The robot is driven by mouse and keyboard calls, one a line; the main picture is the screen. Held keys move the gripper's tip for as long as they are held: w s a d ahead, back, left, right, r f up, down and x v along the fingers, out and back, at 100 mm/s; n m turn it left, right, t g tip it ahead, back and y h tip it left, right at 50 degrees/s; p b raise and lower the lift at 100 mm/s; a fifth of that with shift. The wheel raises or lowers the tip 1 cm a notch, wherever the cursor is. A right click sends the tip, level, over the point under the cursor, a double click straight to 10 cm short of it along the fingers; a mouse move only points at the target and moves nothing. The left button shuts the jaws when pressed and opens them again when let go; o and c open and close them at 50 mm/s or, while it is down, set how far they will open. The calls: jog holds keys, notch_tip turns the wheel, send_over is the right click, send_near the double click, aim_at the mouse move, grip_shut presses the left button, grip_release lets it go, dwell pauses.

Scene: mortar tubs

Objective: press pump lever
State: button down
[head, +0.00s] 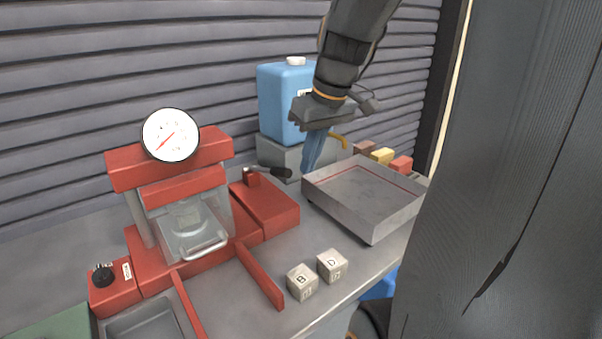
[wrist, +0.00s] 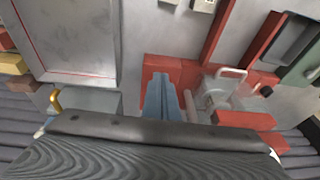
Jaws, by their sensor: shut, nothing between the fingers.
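The red press (head: 180,185) with a round dial gauge (head: 171,135) stands at the left of the bench. At its right side is a red pump box (head: 272,208), with a short lever (head: 278,172) ending in a black grip that points right. My gripper (head: 308,170) has blue fingers, shut and empty, pointing down just right of the lever's grip and seemingly above it; contact cannot be told. In the wrist view the shut fingers (wrist: 160,76) overlap the red pump box (wrist: 178,67), and the lever is hidden.
A grey metal tray (head: 365,200) stands right of my gripper. A blue canister (head: 280,100) on a grey block stands behind. Two lettered cubes (head: 301,281) (head: 332,265) sit in front. Coloured blocks (head: 382,156) lie behind the tray. A dark post (head: 510,180) fills the right.

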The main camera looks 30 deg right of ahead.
jog(key=shift+s+d+r, duration=0.1)
jog(key=shift+s+r, duration=0.25)
jog(key=shift+r, duration=0.25)
jog(key=shift+s+d+r, duration=0.1)
jog(key=shift+s+r, duration=0.25)
jog(key=shift+r, duration=0.2)
dwell(0.6)
